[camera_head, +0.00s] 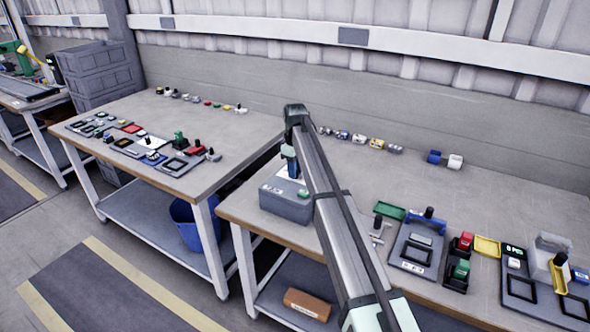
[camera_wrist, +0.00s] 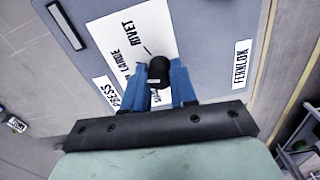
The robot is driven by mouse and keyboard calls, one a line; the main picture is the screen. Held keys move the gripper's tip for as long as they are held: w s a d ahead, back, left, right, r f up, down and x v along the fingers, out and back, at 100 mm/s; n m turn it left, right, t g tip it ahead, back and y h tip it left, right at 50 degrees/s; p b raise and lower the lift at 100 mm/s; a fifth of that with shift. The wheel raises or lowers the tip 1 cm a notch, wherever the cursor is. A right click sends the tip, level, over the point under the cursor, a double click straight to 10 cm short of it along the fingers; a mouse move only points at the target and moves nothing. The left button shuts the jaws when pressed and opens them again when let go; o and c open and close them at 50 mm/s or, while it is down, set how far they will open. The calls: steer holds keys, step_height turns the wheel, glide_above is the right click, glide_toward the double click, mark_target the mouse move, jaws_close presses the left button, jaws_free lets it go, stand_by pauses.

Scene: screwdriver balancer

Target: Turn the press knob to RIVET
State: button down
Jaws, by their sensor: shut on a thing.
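The black press knob (camera_wrist: 158,70) stands on a white label plate (camera_wrist: 118,40) on the grey press box (camera_wrist: 215,30). The plate reads RIVET beyond the knob and what looks like LARGE to its left; other print is hidden. PRESS and FERNLOK labels sit on the box. My gripper (camera_wrist: 160,82) has its blue fingers on both sides of the knob, shut on it. A small pale mark shows on the knob, but I cannot tell which word it points to. In the head view, my gripper (camera_head: 289,158) is above the box (camera_head: 285,205), and the knob is hidden.
The box stands at the left front corner of the right table (camera_head: 400,175). Right of my arm are a green tray (camera_head: 389,210), a grey fixture (camera_head: 416,250) and a yellow tray (camera_head: 487,246). Small parts line the back. A gap separates the left table (camera_head: 190,115).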

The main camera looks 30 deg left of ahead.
steer(key=m, duration=0.5)
steer(key=shift+m, duration=0.3)
steer(key=m, duration=0.5)
steer(key=shift+m, duration=0.3)
steer(key=c, duration=0.9)
jaws_free()
step_height(320, 180, up, 14)
steer(key=shift+f, duration=0.1)
stand_by(0.3)
